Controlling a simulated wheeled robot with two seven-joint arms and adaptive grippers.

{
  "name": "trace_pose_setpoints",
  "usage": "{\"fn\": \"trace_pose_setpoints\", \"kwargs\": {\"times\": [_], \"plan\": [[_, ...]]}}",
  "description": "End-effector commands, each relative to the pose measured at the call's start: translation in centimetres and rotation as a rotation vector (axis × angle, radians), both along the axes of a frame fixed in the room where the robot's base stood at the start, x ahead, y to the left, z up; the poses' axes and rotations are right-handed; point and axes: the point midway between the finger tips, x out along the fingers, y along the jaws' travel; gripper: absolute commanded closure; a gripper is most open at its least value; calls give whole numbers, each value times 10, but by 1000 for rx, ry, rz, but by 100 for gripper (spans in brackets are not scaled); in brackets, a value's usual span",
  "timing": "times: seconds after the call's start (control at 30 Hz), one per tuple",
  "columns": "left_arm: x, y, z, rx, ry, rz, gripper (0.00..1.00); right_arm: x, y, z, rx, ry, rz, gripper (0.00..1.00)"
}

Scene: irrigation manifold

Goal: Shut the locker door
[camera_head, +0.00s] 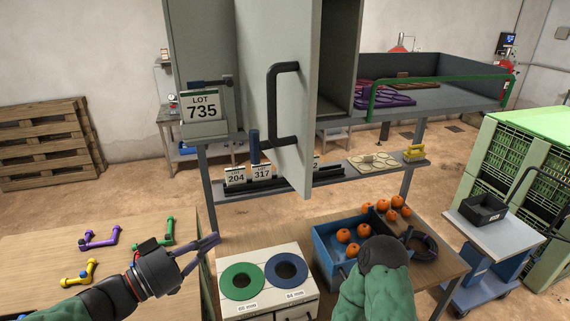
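The grey locker (203,50) stands above the worktop, and its opening (337,70) shows to the right of the door. The locker door (251,75) stands open, swung out towards me, with its edge facing me. A black bar handle (272,105) is on the door. My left gripper (213,245) is below and left of the door, apart from it and from the handle. It holds nothing that I can see, and the gap between its fingers is unclear. My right arm comes up at the bottom right; its fingers are hidden behind its wrist.
A blue crate (326,262) with oranges and a black coil stand on the right table. A white box (262,306) with green and blue rings is in front. A shelf (345,178) with number cards runs below the door. Pipe pieces (98,239) lie on the left table.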

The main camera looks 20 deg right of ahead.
Motion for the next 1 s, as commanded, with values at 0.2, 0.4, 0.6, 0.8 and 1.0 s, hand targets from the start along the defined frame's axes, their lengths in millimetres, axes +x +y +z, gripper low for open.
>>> {"fn": "trace_pose_setpoints", "kwargs": {"times": [0.2,0.4,0.6,0.8,1.0], "plan": [[-74,-6,115,73,-157,-206,100,0,0,49,0,0,0,30],[-106,-6,142,127,-196,-287,100,0,0,61,0,0,0,30],[-107,-19,142,133,-197,-299,100,0,0,63,0,1,0,30],[-101,-52,142,133,-196,-301,100,0,0,69,0,1,0,30],[-94,-89,142,134,-198,-298,100,0,0,74,0,0,0,30]]}}
